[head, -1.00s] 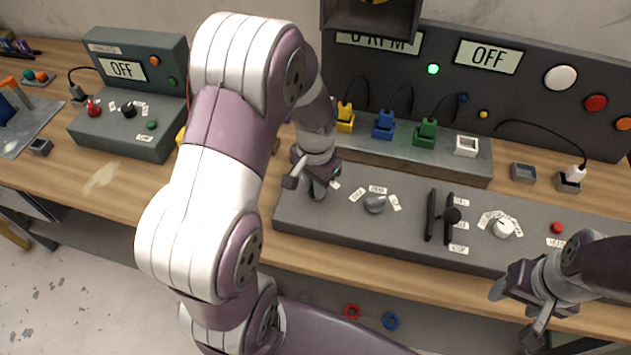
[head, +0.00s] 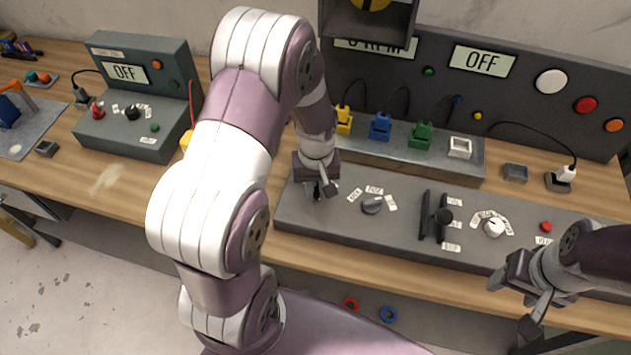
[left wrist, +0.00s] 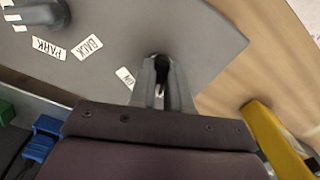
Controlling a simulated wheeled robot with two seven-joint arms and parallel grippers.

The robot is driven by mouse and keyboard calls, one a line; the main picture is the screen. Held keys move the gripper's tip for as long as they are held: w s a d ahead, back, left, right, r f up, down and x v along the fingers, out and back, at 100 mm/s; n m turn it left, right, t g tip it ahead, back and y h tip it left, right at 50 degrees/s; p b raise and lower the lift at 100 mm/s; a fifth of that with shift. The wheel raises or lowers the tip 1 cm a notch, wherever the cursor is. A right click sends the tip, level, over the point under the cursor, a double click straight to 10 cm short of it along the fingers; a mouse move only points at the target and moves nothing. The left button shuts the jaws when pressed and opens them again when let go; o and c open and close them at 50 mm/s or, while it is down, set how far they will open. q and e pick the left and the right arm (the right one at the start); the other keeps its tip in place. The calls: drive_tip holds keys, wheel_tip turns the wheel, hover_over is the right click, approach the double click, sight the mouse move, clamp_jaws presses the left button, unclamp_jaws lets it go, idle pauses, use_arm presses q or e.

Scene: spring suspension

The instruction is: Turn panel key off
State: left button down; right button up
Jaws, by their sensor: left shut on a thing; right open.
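My left gripper (head: 318,192) is over the left end of the grey control panel (head: 335,217), pointing down. In the left wrist view its fingers (left wrist: 162,82) are shut on a small dark thing, the panel key (left wrist: 161,60), at the panel surface. The fingers hide most of the key, and in the head view I cannot make it out. A white label (left wrist: 125,77) lies beside the fingers, partly covered. The upper display (head: 482,61) reads OFF. The small green lamp (head: 429,71) is dark. My right gripper (head: 520,305) is open and empty at the panel's front right.
A grey selector knob (head: 372,205) with labels, a black lever (head: 444,216), a white dial (head: 494,228) and a red button (head: 546,227) stand along the panel. Yellow, blue (head: 380,127) and green plugs stand behind. A smaller OFF console (head: 125,130) stands at the left.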

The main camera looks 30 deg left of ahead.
sight(316, 188)
use_arm(q)
drive_tip(key=shift+w+n, duration=0.1)
drive_tip(key=shift+n, duration=1)
drive_tip(key=c, duration=1.1)
unclamp_jaws()
drive_tip(key=shift+r, duration=0.15)
wheel_tip(316, 188, up, 12)
drive_tip(key=shift+r, duration=0.25)
